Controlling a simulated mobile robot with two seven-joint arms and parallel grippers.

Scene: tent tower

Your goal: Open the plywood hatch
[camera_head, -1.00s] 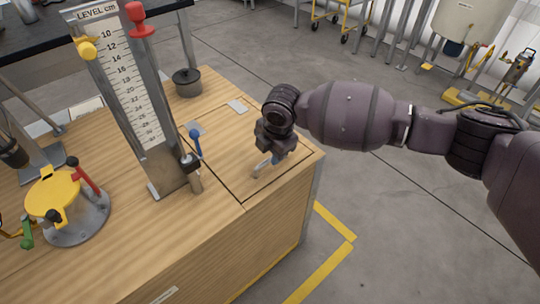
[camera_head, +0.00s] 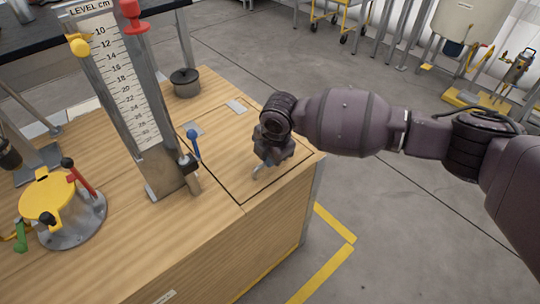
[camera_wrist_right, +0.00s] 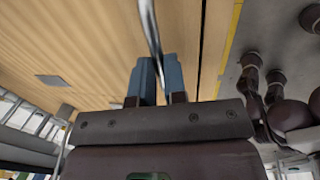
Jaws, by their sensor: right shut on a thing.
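The plywood hatch (camera_head: 228,158) is a wooden panel set in the bench top at its right end. It lies flat and closed, with dark seams around it. A thin metal handle (camera_head: 257,173) stands on it near the front edge. My right gripper (camera_head: 264,160) is down over the hatch and shut on this handle. In the right wrist view, the bar of the handle (camera_wrist_right: 150,30) runs down between the two blue-grey fingers (camera_wrist_right: 158,82). The wrist hides part of the hatch. My left gripper is not in view.
A level gauge (camera_head: 125,90) and a blue-knobbed lever (camera_head: 194,145) stand left of the hatch. A dark pot (camera_head: 186,82) stands behind. A yellow-topped valve (camera_head: 50,200) is at far left.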

